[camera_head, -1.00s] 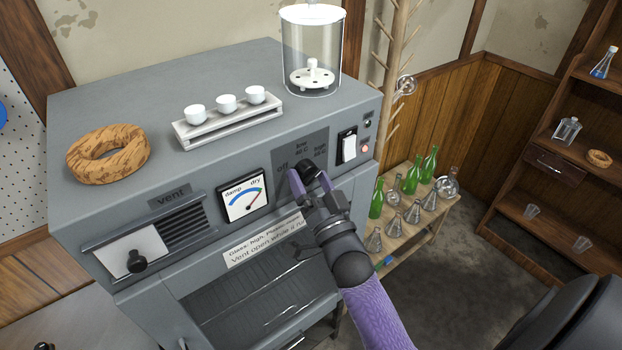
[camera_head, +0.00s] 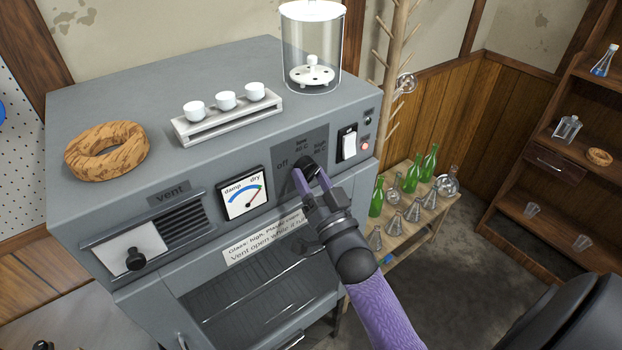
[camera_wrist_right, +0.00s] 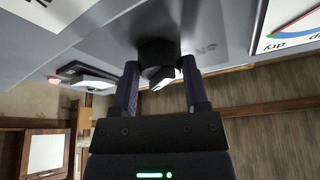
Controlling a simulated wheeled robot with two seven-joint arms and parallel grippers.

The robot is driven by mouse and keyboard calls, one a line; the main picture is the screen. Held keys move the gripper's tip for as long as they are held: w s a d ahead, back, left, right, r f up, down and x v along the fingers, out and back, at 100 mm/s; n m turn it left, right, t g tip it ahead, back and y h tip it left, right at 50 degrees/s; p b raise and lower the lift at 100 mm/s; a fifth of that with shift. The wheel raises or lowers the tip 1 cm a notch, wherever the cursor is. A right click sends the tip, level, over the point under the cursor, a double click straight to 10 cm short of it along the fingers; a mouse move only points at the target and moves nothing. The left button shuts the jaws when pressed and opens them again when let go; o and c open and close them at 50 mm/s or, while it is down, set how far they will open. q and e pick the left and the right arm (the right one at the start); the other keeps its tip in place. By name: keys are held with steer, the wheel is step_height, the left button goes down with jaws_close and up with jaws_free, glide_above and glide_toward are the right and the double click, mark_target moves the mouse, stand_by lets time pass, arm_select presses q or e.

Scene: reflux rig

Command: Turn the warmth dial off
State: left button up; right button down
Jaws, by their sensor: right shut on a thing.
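The warmth dial (camera_head: 306,166) is a black knob on the grey oven's front panel, with off, low and high marked around it. In the right wrist view the dial (camera_wrist_right: 158,52) sits between the fingers, with a pale pointer mark on it. My right gripper (camera_head: 311,180) is shut on the dial from the front; its fingers (camera_wrist_right: 160,80) are on either side of the knob. The fingers hide part of the dial in the head view, so its exact setting is hard to read. My left gripper is not in view.
A damp-dry gauge (camera_head: 243,194) is left of the dial. A white rocker switch (camera_head: 348,143) is to the right. The vent slider (camera_head: 134,259) is at the left. A cork ring (camera_head: 107,150), a rack of cups (camera_head: 228,118) and a glass jar (camera_head: 311,50) stand on top.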

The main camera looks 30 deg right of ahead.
steer(key=n+y, duration=0.1)
steer(key=n, duration=0.1)
steer(key=n+y, duration=0.2)
steer(key=n, duration=0.1)
steer(key=n+y+b, duration=0.1)
steer(key=n, duration=0.2)
steer(key=shift+d, duration=0.25)
steer(key=n+y, duration=0.2)
steer(key=n, duration=0.2)
steer(key=n+g+y, duration=0.1)
steer(key=n+y, duration=0.1)
steer(key=n, duration=0.2)
steer(key=shift+d, duration=0.2)
steer(key=n+g, duration=0.1)
steer(key=n, duration=0.1)
steer(key=n+g+y+p, duration=0.1)
steer(key=n, duration=0.1)
steer(key=n+y, duration=0.1)
steer(key=n, duration=0.1)
steer(key=shift+d+r+n+g, duration=0.15)
steer(key=shift+r+n+g, duration=0.15)
steer(key=shift+n+g, duration=0.1)
steer(key=n+g+p, duration=0.1)
steer(key=n, duration=0.2)
steer(key=shift+r+n+p, duration=0.15)
steer(key=shift+n+p, duration=0.15)
steer(key=shift+p, duration=0.05)
steer(key=shift+n+g+p, duration=0.55)
steer(key=shift+n+g, duration=0.05)
steer(key=shift+n, duration=0.6)
